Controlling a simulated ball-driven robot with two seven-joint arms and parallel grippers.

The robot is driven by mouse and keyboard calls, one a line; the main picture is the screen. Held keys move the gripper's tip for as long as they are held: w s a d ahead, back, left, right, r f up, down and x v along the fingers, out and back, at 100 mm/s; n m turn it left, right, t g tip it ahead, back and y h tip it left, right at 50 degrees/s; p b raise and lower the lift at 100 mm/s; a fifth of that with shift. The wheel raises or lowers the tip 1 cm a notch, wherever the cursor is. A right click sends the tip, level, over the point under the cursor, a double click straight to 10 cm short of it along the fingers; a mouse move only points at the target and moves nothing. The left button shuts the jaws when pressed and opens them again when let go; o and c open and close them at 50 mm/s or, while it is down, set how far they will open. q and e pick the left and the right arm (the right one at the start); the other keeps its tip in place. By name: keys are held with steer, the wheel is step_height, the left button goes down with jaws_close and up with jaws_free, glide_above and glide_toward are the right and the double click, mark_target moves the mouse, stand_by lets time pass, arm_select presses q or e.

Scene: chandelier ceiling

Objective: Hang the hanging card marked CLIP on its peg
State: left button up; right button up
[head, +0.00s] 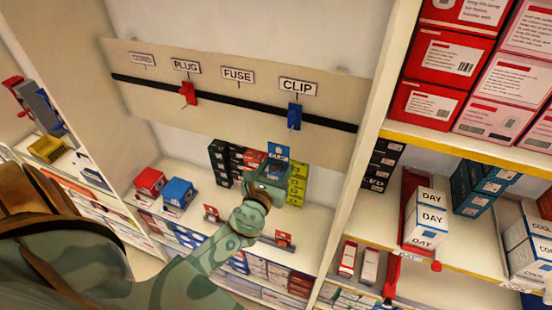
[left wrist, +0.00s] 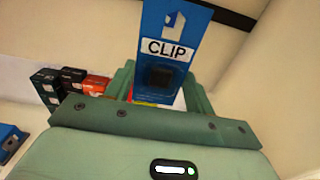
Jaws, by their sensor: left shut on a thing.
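The blue hanging card marked CLIP (left wrist: 168,45) stands upright in my left gripper (left wrist: 160,88). In the head view the card (head: 278,152) rises above the left gripper (head: 267,178), in front of the lower shelf and below the board. The green fingers are shut on its lower part. The CLIP sign (head: 298,86) is at the right of the board, with a blue piece (head: 294,117) on the dark rail just below it. I cannot tell whether that piece is the peg itself or something hanging there. The card is apart from it. My right gripper is out of view.
The pale board (head: 230,100) also bears PLUG (head: 186,66) and FUSE (head: 238,75) signs. A red piece (head: 187,93) is below PLUG. Dark boxes (head: 218,160) stand behind my gripper. A shelf upright (head: 365,140) is to the right. The space before the board is clear.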

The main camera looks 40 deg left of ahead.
arm_select(q)
steer(key=shift+b+x, duration=0.3)
steer(key=shift+x, duration=1.4)
steer(key=shift+f+b+x, duration=0.25)
steer(key=shift+b+x, duration=0.2)
steer(key=shift+x, duration=0.7)
steer(key=shift+f+b+x, duration=0.2)
steer(key=shift+b+x, duration=0.2)
steer(key=shift+x, duration=0.75)
steer(key=shift+f+b+x, duration=0.25)
steer(key=shift+b+x, duration=0.2)
steer(key=shift+x, duration=0.7)
steer(key=shift+a, duration=0.1)
steer(key=o, duration=0.8)
steer(key=shift+o, duration=0.2)
